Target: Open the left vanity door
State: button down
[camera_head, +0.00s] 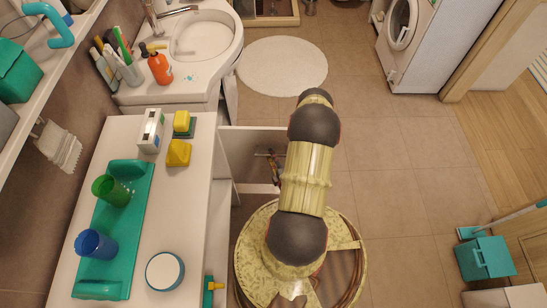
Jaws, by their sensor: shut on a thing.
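The vanity door (241,147) is a white panel that stands swung out from the front of the white cabinet, to the left of my arm. My gripper (268,156) is small and dark at the door's right part, partly hidden behind my arm. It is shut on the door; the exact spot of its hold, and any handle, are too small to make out. The cabinet's open front shows below the counter (193,208), with a green and yellow bottle (210,291) low inside.
A green tray (122,223) with a green cup (111,190) and a blue cup (95,244) lies on the counter. The sink (202,38) is beyond. A round white mat (282,66) and a washing machine (405,40) stand farther off. Tiled floor (400,170) to the right is clear.

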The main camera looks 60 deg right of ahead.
jog(key=shift+a, duration=0.1)
dwell(0.3)
jog(key=c, duration=1.8)
grip_release()
jog(key=shift+r, duration=0.15)
